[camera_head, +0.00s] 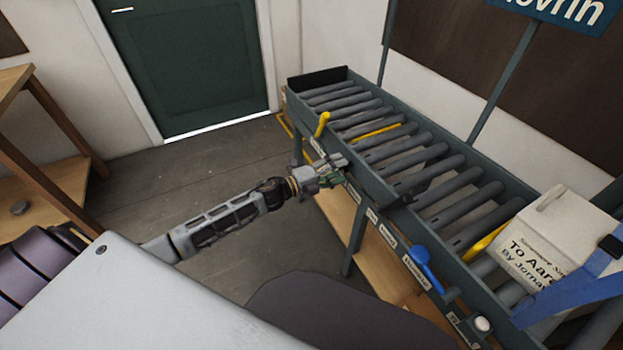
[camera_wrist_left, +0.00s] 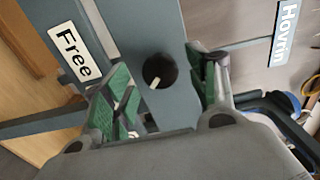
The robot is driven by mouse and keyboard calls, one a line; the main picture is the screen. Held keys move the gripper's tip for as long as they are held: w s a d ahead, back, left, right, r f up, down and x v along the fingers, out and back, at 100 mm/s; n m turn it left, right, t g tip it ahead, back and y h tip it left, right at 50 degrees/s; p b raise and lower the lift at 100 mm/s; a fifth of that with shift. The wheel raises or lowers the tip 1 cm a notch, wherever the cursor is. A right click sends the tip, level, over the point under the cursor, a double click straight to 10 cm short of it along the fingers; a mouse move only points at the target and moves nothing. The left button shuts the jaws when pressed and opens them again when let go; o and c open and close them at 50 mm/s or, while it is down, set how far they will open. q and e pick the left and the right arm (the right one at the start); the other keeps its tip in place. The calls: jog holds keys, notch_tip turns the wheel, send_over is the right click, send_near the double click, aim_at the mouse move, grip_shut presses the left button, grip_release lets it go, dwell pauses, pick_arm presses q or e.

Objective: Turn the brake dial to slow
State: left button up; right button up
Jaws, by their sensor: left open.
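The brake dial (camera_wrist_left: 159,71) is a dark round knob with a white pointer mark, set in the grey side rail of the roller conveyor (camera_head: 420,185). In the left wrist view its mark points toward the lower left. A "Free" label (camera_wrist_left: 69,51) is on the rail beside it. My left gripper (camera_head: 335,175) is at the conveyor's near side rail and hides the dial in the head view. Its green-padded fingers (camera_wrist_left: 170,74) are open, one on each side of the dial. I cannot tell whether they touch it. My right gripper is not in view.
A yellow lever (camera_head: 322,124) stands on the near rail beyond my gripper. A blue lever (camera_head: 425,266) and a white knob (camera_head: 482,324) are nearer along the rail. A white labelled box (camera_head: 553,235) sits on the rollers at right. Open floor (camera_head: 180,190) lies left of the conveyor.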

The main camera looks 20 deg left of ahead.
pick_arm(q)
jog(key=v, duration=1.1)
jog(key=shift+s+a, duration=0.15)
jog(key=shift+a, duration=0.05)
dwell(0.4)
dwell(0.7)
